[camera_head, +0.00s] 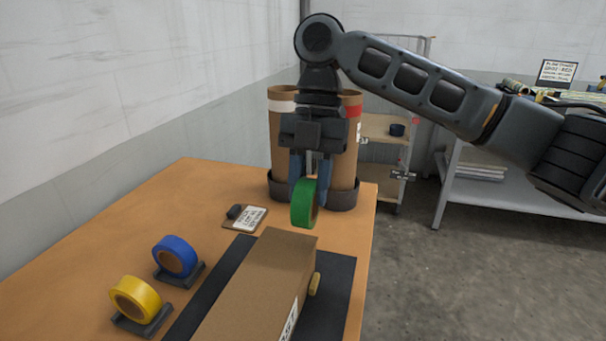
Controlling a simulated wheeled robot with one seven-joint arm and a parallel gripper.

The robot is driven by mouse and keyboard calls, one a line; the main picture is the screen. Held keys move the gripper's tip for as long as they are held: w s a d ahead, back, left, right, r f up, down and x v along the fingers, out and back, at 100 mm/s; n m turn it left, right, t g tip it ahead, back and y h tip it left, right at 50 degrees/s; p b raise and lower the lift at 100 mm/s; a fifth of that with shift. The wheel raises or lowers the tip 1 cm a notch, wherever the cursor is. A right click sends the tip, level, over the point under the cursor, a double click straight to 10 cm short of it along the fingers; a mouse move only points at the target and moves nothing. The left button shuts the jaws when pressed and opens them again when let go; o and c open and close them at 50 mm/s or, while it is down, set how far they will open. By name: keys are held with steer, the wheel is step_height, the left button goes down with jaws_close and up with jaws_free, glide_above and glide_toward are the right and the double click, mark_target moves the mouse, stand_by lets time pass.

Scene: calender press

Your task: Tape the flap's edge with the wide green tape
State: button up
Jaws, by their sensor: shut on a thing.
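A roll of green tape (304,204) hangs upright in my gripper (309,185), whose fingers point down and are shut on it. The roll is above the far end of a long cardboard box (266,287), and looks apart from it. The box lies on a dark mat (337,290) on the orange table (170,200). Its top looks closed; I cannot make out the flap's edge. A white label shows on the box's near right side.
A blue tape roll (175,257) and a yellow tape roll (136,299) stand in dark holders at the left. A small card board (245,217) lies behind the mat. Tall brown cylinders (283,140) stand in a dark base behind my gripper. A yellowish piece (315,284) sits beside the box.

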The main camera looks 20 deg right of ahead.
steer(key=shift+s+a+f+b, duration=0.6)
steer(key=shift+s+a, duration=1.85)
steer(key=shift+s, duration=0.55)
steer(key=shift+s+a+f+b, duration=0.55)
steer(key=shift+s+a+b, duration=0.15)
steer(key=shift+s+a, duration=2)
steer(key=shift+s+a+f+b, duration=0.6)
steer(key=shift+s+a, duration=1.6)
steer(key=shift+s, duration=1.05)
steer(key=shift+f, duration=0.25)
steer(key=shift+w+d, duration=0.1)
steer(key=shift+d, duration=0.05)
steer(key=shift+w+d, duration=0.25)
steer(key=shift+w, duration=0.1)
steer(key=shift+w+d, duration=0.1)
steer(key=shift+w, duration=0.05)
steer(key=shift+w+d, duration=0.3)
steer(key=shift+w+d, duration=0.1)
steer(key=shift+w, duration=0.05)
steer(key=shift+w+d+p, duration=0.3)
steer(key=shift+p, duration=0.05)
